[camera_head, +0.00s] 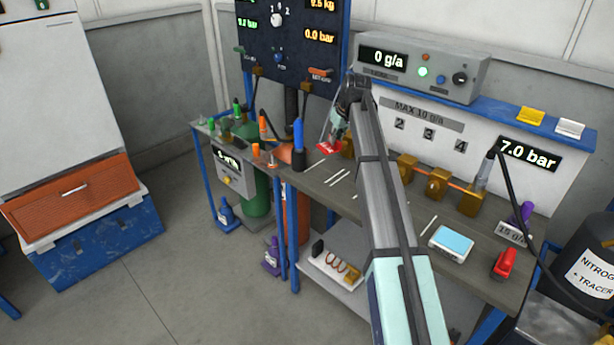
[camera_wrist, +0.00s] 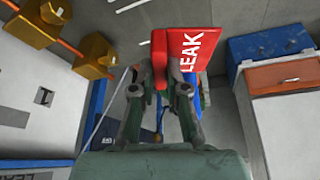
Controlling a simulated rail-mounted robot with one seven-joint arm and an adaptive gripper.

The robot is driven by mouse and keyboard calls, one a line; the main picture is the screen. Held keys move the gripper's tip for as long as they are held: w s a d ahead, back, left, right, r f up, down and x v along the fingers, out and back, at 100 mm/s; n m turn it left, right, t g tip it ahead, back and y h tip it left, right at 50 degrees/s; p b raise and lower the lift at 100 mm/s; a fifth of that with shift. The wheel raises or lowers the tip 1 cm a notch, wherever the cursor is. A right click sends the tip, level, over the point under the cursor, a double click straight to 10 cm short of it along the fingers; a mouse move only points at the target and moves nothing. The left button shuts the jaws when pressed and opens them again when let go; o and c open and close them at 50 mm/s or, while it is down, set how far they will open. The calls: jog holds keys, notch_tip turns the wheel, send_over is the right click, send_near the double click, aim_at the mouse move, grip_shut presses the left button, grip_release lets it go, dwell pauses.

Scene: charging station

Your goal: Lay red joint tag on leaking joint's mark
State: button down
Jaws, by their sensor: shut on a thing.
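The red tag (camera_wrist: 190,48) bears the white word LEAK. My gripper (camera_wrist: 172,80) is shut on it. In the head view the tag (camera_head: 327,147) is held out near the bench's left end, above or close to the top; the gap cannot be told. My gripper (camera_head: 337,128) is partly hidden by my arm. Brass joints (camera_head: 437,183) sit in a row on a copper pipe along the bench (camera_head: 395,212). In the wrist view, brass blocks (camera_wrist: 93,55) lie left of the tag. White strips (camera_head: 340,178) lie on the bench top; I cannot tell which marks a leaking joint.
A detector box (camera_head: 425,68) reads 0 g/a, above panel numbers 2, 3 and 4. A gauge (camera_head: 528,153) reads 7.0 bar. A blue-topped box (camera_head: 451,243) and red object (camera_head: 505,263) stand at the bench's right. A blue-tipped torch-like object (camera_head: 298,143) stands left of the tag.

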jog(key=w+r+n+y, duration=0.1)
jog(key=w+r+n, duration=0.25)
jog(key=w, duration=0.75)
jog(key=shift+g, duration=0.3)
notch_tip(320, 180, down, 20)
jog(key=p, duration=0.3)
jog(key=shift+s+d, duration=0.1)
jog(key=shift+f, duration=0.1)
jog(key=c, duration=1.2)
grip_release()
jog(key=b+v, duration=0.2)
jog(key=v, duration=1)
jog(key=shift+r, duration=0.2)
